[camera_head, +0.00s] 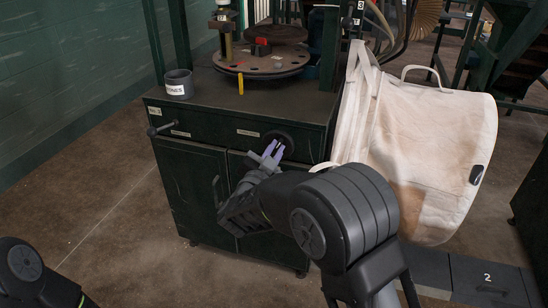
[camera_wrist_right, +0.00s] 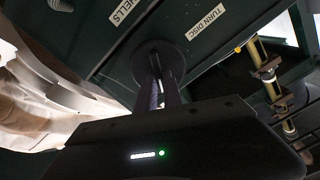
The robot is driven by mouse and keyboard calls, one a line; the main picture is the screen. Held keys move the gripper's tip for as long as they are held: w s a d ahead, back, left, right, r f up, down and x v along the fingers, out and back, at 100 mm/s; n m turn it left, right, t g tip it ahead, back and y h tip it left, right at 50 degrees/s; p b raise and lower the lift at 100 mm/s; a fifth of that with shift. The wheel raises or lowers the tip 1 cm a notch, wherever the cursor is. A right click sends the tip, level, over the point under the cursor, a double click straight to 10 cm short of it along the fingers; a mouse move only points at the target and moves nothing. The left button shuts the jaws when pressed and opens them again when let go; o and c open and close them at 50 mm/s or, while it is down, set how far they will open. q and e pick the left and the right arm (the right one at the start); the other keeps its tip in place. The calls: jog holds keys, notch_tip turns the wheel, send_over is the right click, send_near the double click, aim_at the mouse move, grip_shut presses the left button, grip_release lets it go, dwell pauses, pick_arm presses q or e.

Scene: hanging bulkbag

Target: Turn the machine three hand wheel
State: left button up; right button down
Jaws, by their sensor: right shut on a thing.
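The hand wheel (camera_head: 286,137) is a dark round disc on the upper front of the dark green machine cabinet (camera_head: 190,165). My right gripper (camera_head: 273,150) reaches it from the front, with its purple-grey fingers close together at the wheel. In the right wrist view the same wheel (camera_wrist_right: 150,50) is at the top middle, and my fingers (camera_wrist_right: 160,90) run up to it, shut on a part of it. The fingers partly hide what they grip. My left arm shows only at the bottom left of the head view; its gripper is out of view.
A round turntable disc (camera_head: 285,68) with a red piece tops the cabinet. A grey cup labelled CONES (camera_head: 179,84) stands at its left corner. A large white bulk bag (camera_head: 425,140) hangs right of the cabinet, near my right arm. Floor at the left is clear.

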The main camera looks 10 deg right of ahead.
jog(key=shift+s+d+f+m+b, duration=0.1)
jog(key=shift+f+m+b, duration=0.05)
jog(key=shift+m+b, duration=1.7)
jog(key=shift+s+d+f+m+b, duration=0.1)
jog(key=shift+f+m+b, duration=0.05)
jog(key=shift+m+b, duration=1.7)
jog(key=c, duration=1.5)
grip_release()
jog(key=p+v, duration=0.2)
jog(key=v, duration=0.5)
jog(key=shift+s+a, duration=0.2)
jog(key=shift+s, duration=0.15)
